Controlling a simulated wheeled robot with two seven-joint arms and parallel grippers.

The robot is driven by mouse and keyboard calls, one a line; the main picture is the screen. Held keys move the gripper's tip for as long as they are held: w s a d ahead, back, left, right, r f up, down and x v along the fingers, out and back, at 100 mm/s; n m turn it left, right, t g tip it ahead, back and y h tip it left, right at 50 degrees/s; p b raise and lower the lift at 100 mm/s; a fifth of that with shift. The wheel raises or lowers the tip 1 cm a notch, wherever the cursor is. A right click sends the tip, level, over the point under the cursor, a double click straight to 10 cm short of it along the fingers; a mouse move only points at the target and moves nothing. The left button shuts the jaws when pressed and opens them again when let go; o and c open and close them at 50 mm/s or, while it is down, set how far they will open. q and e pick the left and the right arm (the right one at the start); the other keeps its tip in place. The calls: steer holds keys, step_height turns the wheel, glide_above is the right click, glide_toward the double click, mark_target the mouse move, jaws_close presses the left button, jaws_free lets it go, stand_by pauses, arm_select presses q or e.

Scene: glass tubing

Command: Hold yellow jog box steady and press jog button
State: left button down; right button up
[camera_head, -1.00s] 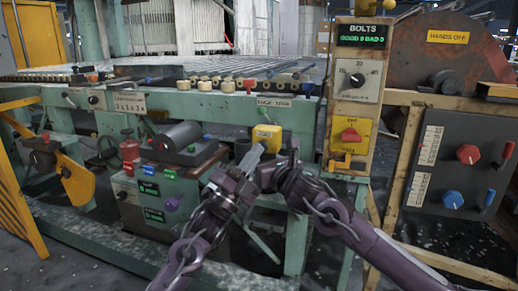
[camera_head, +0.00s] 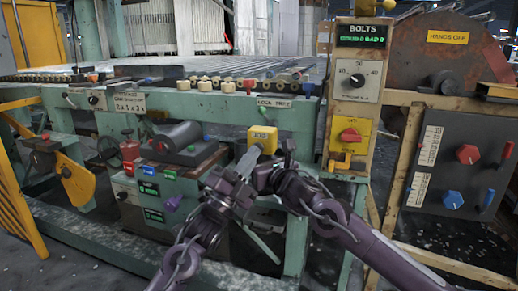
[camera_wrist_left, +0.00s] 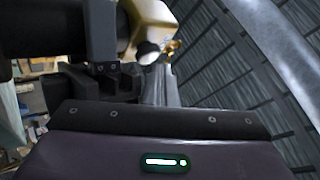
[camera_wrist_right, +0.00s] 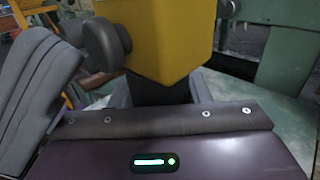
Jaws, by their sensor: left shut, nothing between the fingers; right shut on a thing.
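The green machine frame (camera_head: 292,115) stands close behind. A grey panel with red and blue knobs (camera_head: 453,199) stands farther right. A green box with coloured buttons (camera_head: 150,171) is at left.

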arm_select(q)
steer(key=shift+s, duration=0.25)
arm_select(e)
steer(key=shift+d+f, duration=0.1)
steer(key=shift+d, duration=0.05)
steer(key=shift+w, duration=0.1)
arm_select(q)
steer(key=shift+s+a, duration=0.3)
steer(key=shift+s, duration=0.5)
steer(key=shift+s+a, duration=0.25)
steer(key=shift+s, duration=0.5)
steer(key=shift+s+a, duration=0.3)
steer(key=shift+s, duration=0.5)
arm_select(e)
steer(key=shift+d, duration=0.15)
arm_select(q)
steer(key=shift+r, duration=0.1)
steer(key=s+a+n+g+y, duration=0.1)
steer(key=s+a+g+y, duration=0.1)
steer(key=s+y, duration=0.5)
steer(key=shift+s+a+r+g+y, duration=0.2)
steer(key=shift+a+g+y, duration=0.2)
steer(key=shift+y, duration=1.4)
steer(key=shift+w, duration=0.1)
